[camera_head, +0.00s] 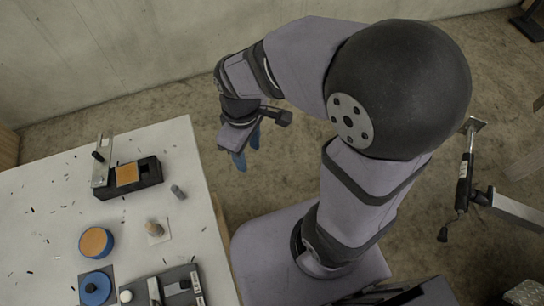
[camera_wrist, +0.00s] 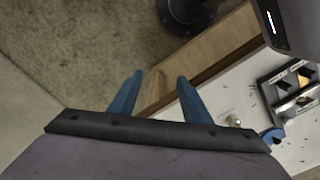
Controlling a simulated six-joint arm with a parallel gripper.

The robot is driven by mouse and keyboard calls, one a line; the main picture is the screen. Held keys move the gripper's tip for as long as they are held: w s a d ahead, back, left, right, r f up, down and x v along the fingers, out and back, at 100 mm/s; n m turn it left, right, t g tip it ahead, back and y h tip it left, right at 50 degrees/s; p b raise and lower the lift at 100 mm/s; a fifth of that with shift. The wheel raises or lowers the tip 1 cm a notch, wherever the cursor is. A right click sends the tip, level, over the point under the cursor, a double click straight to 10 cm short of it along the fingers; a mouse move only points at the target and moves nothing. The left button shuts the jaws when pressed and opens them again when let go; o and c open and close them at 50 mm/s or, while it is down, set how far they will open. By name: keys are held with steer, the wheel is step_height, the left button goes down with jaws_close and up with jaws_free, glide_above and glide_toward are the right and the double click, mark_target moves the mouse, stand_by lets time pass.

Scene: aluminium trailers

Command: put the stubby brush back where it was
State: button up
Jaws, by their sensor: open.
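A short, pale, knob-like piece that may be the stubby brush (camera_head: 154,229) stands on a small white square on the white table (camera_head: 40,205). A pale knob also shows in the wrist view (camera_wrist: 233,120); I cannot tell its bristles. A small grey cylinder (camera_head: 178,191) lies on the table near the right edge; I cannot tell whether it is a brush. My gripper (camera_head: 248,158) has blue fingers and hangs off the table's right side, apart from everything on it. In the wrist view its fingers (camera_wrist: 160,76) are spread with nothing between them.
A black box with an orange pad (camera_head: 127,174) and an upright metal plate (camera_head: 102,173) stands at the back. A blue round container (camera_head: 83,244), a blue disc (camera_head: 95,289) and a dark grey tray (camera_head: 137,283) are nearer. Dark flecks litter the table.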

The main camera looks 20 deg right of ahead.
steer(key=s+d+f+m, duration=0.1)
steer(key=s+d+m, duration=0.3)
steer(key=d+m, duration=0.3)
steer(key=shift+d+f+m, duration=0.2)
steer(key=shift+f+m, duration=0.05)
steer(key=shift+m, duration=0.65)
